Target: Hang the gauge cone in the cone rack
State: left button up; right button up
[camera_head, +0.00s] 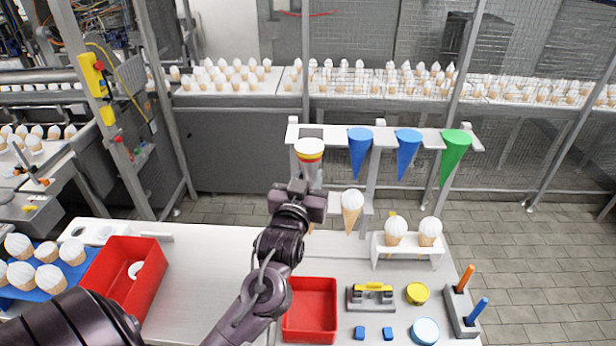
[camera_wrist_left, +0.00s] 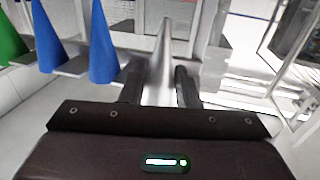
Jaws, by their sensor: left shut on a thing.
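The gauge cone (camera_head: 310,151) has a pale wide top with red and yellow bands and points down, roughly upright. My left gripper (camera_head: 309,186) is shut on its lower silver part, which also shows between the fingers in the left wrist view (camera_wrist_left: 161,70). The cone rack (camera_head: 336,134) is a white raised bar at the back of the table. Two blue cones (camera_head: 360,148) (camera_head: 408,150) and a green cone (camera_head: 455,153) hang in it. The cone's top overlaps the rack's front edge at the left end, just before a grey slot (camera_head: 312,132). Contact cannot be told. My right gripper is out of view.
A lower holder bears an ice-cream cone (camera_head: 352,208). A white stand (camera_head: 409,252) holds two more. A red bin (camera_head: 310,312), a yellow-handled fixture (camera_head: 372,297) and a peg block (camera_head: 460,309) occupy the front. Another red bin (camera_head: 107,272) stands left. The table's left middle is clear.

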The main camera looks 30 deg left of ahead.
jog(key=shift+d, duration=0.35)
pick_arm(q)
jog(key=shift+w+a, duration=0.1)
jog(key=shift+w, duration=0.05)
jog(key=x, duration=0.3)
jog(key=shift+a, duration=0.35)
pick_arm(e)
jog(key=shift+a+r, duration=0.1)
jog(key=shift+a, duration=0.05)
pick_arm(q)
jog(key=shift+a, duration=0.1)
dwell(0.4)
jog(key=shift+a+x, duration=0.15)
jog(key=shift+x, duration=0.75)
jog(key=shift+a+x, duration=0.15)
jog(key=shift+x, duration=0.75)
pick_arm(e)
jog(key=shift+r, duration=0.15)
